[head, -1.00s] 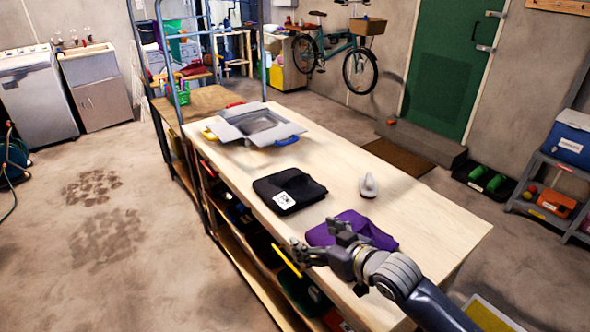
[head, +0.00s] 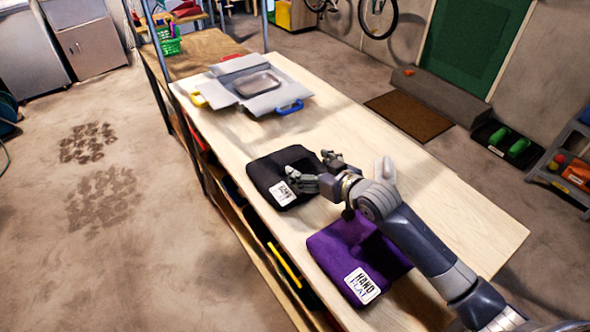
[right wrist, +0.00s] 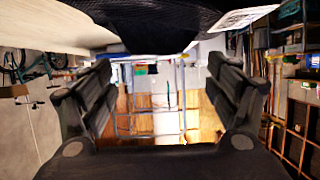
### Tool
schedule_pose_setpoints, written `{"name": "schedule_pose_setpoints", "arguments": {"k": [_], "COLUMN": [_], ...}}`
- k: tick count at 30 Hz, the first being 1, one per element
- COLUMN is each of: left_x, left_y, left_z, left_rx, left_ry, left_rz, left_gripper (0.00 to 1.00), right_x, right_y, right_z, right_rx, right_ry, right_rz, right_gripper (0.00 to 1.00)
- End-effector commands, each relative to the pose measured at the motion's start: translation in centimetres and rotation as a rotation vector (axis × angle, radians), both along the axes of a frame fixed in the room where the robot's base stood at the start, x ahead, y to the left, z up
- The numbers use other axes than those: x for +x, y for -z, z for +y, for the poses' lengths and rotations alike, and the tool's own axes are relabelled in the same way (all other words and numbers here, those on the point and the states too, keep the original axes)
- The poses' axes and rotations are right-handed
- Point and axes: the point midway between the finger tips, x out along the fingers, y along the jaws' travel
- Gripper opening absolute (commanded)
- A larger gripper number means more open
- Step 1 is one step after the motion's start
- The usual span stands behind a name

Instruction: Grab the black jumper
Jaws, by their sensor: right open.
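The black jumper (head: 268,168) lies folded on the wooden table, with a white label (head: 284,193) at its near edge. My right gripper (head: 308,170) is open at the jumper's right side, its fingers over or beside that edge in the head view. In the right wrist view the dark cloth (right wrist: 150,22) fills the top middle, with its white label at upper right. The open fingers (right wrist: 158,100) show empty space between them, and the cloth is not between them. My left gripper is not in view.
A purple folded garment (head: 352,250) with a white label lies nearer on the table (head: 450,215), under my right forearm. A grey open box (head: 255,88) stands at the table's far end. A pale iron-like object (head: 386,170) is partly hidden behind my arm.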

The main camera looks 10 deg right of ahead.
Motion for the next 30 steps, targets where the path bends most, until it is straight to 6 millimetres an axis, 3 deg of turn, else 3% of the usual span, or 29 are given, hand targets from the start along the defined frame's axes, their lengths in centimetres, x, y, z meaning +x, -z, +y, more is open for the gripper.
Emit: {"name": "schedule_pose_setpoints", "arguments": {"k": [6, 9, 16, 21, 26, 30], "left_x": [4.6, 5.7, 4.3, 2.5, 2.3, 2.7], "left_y": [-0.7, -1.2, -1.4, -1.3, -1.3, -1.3], "left_z": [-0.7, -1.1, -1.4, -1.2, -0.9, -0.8], "left_rx": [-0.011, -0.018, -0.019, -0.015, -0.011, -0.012], "left_ry": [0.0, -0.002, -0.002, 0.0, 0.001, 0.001], "left_rz": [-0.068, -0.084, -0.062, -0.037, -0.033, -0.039], "left_gripper": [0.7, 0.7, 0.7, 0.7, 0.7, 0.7], "right_x": [1.1, 2.1, 4.2, 4.6, 4.6, 4.6], "right_y": [0.5, 1.0, 2.2, 2.5, 2.5, 2.5], "right_z": [0.4, 0.8, 1.7, 1.8, 1.8, 1.8], "right_rx": [0.0, 0.001, 0.001, -0.001, -0.001, -0.001], "right_ry": [0.0, 0.001, 0.0, 0.0, 0.0, 0.0], "right_rz": [0.001, 0.002, -0.001, 0.0, 0.0, 0.0], "right_gripper": [0.82, 0.82, 0.82, 0.82, 0.82, 0.52]}}
